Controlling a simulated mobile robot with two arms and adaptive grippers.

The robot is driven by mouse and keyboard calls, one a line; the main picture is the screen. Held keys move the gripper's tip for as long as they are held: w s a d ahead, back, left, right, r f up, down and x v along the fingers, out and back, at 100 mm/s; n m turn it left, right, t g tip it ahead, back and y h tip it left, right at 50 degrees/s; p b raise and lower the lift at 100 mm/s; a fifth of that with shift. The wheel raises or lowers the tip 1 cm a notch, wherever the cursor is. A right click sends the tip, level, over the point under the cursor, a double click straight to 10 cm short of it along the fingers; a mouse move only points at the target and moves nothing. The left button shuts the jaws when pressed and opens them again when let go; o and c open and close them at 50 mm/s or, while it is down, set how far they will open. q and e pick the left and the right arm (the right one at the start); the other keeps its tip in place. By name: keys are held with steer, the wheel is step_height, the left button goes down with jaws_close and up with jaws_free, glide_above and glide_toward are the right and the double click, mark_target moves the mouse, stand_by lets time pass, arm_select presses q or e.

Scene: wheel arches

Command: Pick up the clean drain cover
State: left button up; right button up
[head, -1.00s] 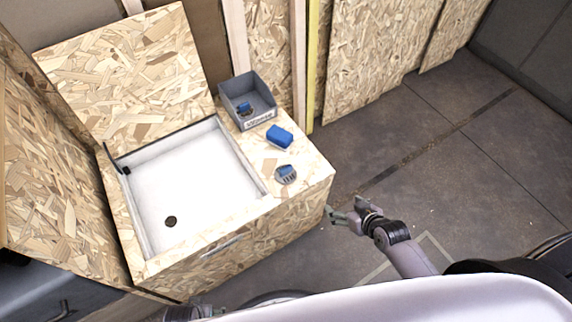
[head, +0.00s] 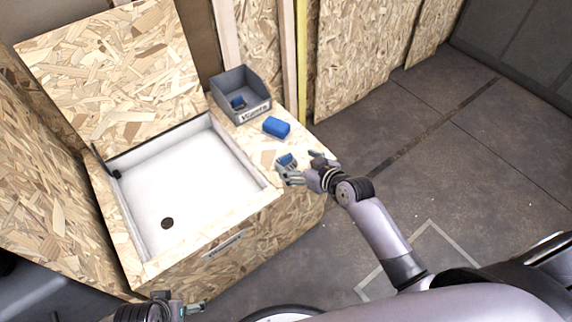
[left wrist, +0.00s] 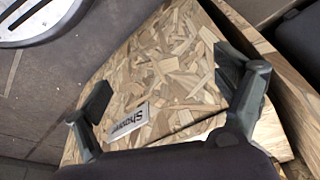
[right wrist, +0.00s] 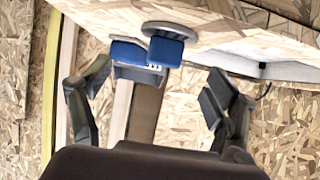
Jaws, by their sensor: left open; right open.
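A grey round drain cover with a blue piece on top (head: 286,160) lies on the wooden ledge right of the white basin. It shows upside down in the right wrist view (right wrist: 170,30). My right gripper (head: 300,165) is open and empty beside it, partly hiding it in the head view. In the right wrist view the cover is beyond the open fingers (right wrist: 158,84). Another blue item (head: 238,102) sits inside the grey bin (head: 243,88); the wall hides part of it. My left gripper (head: 193,307) is open and empty, low in front of the box; its fingers (left wrist: 160,86) face the box front.
A blue block (head: 277,127) lies on the ledge between the cover and the bin. The white basin (head: 195,190) has a dark drain hole (head: 167,223), and its wooden lid (head: 115,80) stands open behind. Clear floor (head: 400,150) lies to the right.

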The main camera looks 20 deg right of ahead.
mark_target(288, 159)
steer(key=b+x, duration=0.1)
steer(key=x, duration=0.2)
steer(key=b+x, duration=0.1)
steer(key=x, duration=0.2)
steer(key=shift+s+a+f, duration=0.1)
steer(key=shift+s+a, duration=0.05)
steer(key=shift+a, duration=0.1)
arm_select(q)
steer(key=v, duration=0.7)
steer(key=shift+w+r, duration=0.25)
steer(key=shift+a, duration=0.1)
arm_select(e)
steer(key=c, duration=1.5)
